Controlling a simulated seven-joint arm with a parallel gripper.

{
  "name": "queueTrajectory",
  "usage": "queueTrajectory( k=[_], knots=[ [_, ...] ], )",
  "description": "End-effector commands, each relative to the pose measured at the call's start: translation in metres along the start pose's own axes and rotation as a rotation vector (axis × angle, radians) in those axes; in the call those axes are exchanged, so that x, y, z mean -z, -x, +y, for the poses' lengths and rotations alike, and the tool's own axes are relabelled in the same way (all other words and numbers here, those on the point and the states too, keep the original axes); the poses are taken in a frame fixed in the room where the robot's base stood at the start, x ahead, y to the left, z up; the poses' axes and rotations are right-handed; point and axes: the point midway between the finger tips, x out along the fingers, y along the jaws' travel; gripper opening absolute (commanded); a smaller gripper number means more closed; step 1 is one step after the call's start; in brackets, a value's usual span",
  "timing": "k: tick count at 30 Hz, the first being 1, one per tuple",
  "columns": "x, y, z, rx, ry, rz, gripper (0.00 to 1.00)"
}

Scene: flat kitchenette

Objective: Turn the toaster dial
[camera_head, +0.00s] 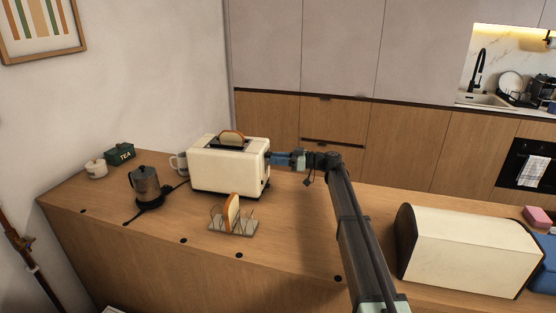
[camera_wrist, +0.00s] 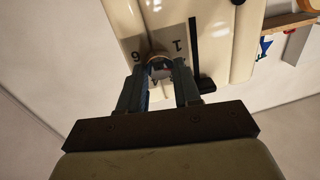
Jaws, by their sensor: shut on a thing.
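The cream toaster (camera_head: 222,166) stands on the wooden counter with a slice of bread showing in its top slot. My gripper (camera_head: 272,158) reaches it from the right, at its right end face. In the wrist view the toaster's end panel (camera_wrist: 215,35) fills the upper part, with a dark lever slot beside a numbered plate. The round dial (camera_wrist: 159,64) sits on that plate, with the digits 1 and 6 visible near it. My gripper (camera_wrist: 160,72) is shut on the dial, one finger on each side. The fingers hide part of the dial and its other markings.
A toast rack with bread (camera_head: 232,215) stands in front of the toaster. A moka pot (camera_head: 145,184), a mug (camera_head: 180,164) and a green tea tin (camera_head: 120,155) are to its left. A cream bread bin (camera_head: 465,250) stands right of my arm.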

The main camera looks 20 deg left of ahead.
Motion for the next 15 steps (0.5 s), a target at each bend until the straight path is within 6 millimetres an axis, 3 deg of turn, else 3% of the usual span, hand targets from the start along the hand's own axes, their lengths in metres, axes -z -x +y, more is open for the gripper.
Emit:
queueTrajectory(
  k=[2, 3, 10, 15],
  knots=[
    [0.0004, -0.0008, 0.0000, 0.001, 0.000, 0.001, 0.02],
    [0.0003, -0.0008, 0.0000, 0.001, 0.000, 0.001, 0.37],
    [0.0002, -0.0004, 0.0000, 0.000, -0.001, 0.000, 0.58],
    [0.0000, -0.0002, 0.0000, 0.000, -0.001, 0.000, 0.58]
  ],
)
